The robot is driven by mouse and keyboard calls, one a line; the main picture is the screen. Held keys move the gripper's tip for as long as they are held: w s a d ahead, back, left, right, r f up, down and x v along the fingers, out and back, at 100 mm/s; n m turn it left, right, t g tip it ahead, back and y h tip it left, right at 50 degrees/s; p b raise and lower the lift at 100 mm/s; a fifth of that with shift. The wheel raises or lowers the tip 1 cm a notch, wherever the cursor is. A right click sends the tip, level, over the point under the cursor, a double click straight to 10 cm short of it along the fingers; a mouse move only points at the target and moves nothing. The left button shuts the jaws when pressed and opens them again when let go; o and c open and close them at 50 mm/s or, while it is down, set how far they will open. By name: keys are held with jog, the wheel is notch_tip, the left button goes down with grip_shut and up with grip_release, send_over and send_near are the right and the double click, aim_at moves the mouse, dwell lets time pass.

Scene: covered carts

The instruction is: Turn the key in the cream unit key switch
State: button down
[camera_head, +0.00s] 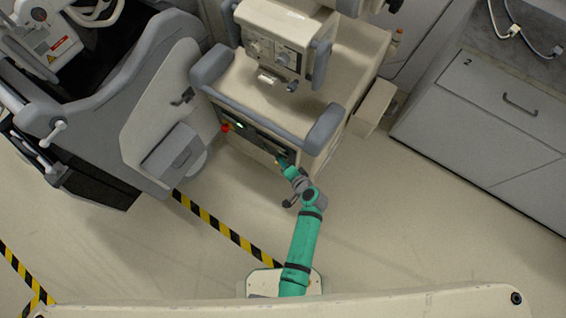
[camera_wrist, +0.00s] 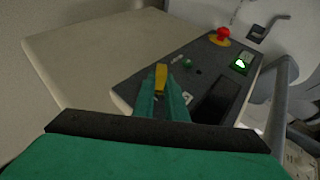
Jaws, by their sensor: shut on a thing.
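The cream unit (camera_head: 345,65) stands at the top middle of the head view, with a dark control panel (camera_head: 256,138) on its near face. The panel (camera_wrist: 208,65) fills the middle of the wrist view. My gripper (camera_head: 283,163) reaches the right end of this panel. In the wrist view my gripper (camera_wrist: 162,92) is shut on a small yellow piece, seemingly the key (camera_wrist: 161,76), standing at the panel. The switch under it is hidden by the fingers, so I cannot tell the key's angle.
A red knob (camera_wrist: 223,33), a lit green display (camera_wrist: 241,64) and a green button (camera_wrist: 187,63) sit along the panel. Grey bumper handles (camera_head: 325,128) flank the unit. A grey seat-like unit (camera_head: 165,110) stands left, grey cabinets (camera_head: 500,110) right. The floor between is clear.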

jog(key=shift+d, duration=0.1)
jog(key=shift+w+d+f+m+t+y, duration=0.1)
jog(key=shift+d+m+t+y, duration=0.1)
jog(key=shift+t+y, duration=0.25)
jog(key=shift+w+d+f+m+t+y, duration=0.1)
jog(key=shift+m+t+y, duration=0.15)
jog(key=shift+t, duration=0.3)
